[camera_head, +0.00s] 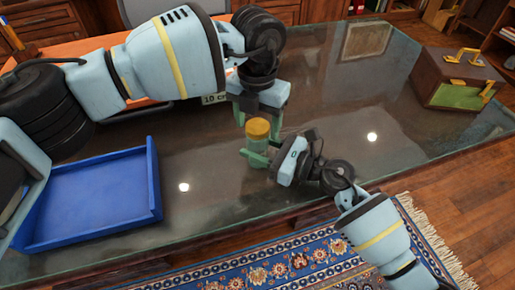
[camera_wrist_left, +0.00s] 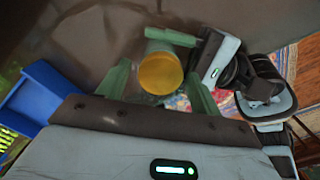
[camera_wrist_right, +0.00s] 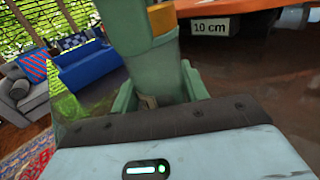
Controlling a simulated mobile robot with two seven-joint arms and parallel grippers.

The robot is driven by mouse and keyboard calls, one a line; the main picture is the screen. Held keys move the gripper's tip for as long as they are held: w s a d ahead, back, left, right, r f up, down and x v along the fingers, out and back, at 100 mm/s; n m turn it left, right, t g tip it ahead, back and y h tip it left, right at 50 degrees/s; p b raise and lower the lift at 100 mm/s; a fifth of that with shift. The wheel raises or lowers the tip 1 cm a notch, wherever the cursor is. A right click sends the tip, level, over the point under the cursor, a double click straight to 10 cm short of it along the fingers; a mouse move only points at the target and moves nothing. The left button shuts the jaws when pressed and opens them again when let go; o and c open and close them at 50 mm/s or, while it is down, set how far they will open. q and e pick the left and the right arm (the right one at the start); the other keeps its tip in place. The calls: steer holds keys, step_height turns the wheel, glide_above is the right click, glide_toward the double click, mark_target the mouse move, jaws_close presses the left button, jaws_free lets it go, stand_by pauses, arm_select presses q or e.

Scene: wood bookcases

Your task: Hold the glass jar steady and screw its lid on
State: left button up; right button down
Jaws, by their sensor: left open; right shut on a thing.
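The glass jar (camera_head: 257,143) stands upright over the glass-topped desk, with the yellow lid (camera_head: 258,127) sitting on its mouth; how tightly it is seated cannot be told. My right gripper (camera_head: 257,158) comes from the right and is shut on the jar's body, low down. My left gripper (camera_head: 257,117) points down from above, its green fingers open on either side of the lid. In the left wrist view the round lid (camera_wrist_left: 160,73) lies between the spread fingertips, with gaps visible. In the right wrist view the lid (camera_wrist_right: 162,18) is partly hidden by a green finger.
An empty blue tray (camera_head: 95,195) lies on the desk at left. A "10 cm" sign (camera_head: 214,99) stands behind my left gripper. A brown case (camera_head: 455,78) with yellow handles sits at far right. The desk (camera_head: 335,110) is clear between. A patterned rug (camera_head: 300,262) lies in front.

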arm_select(q)
steer(key=shift+f, duration=0.1)
steer(key=shift+c, duration=0.2)
steer(key=c, duration=0.9)
steer(key=m, duration=0.5)
steer(key=shift+c, duration=0.3)
steer(key=o, duration=1.2)
steer(key=shift+c, duration=0.2)
step_height(320, 180, up, 12)
arm_select(e)
steer(key=c, duration=0.7)
jaws_free()
steer(key=shift+o, duration=0.2)
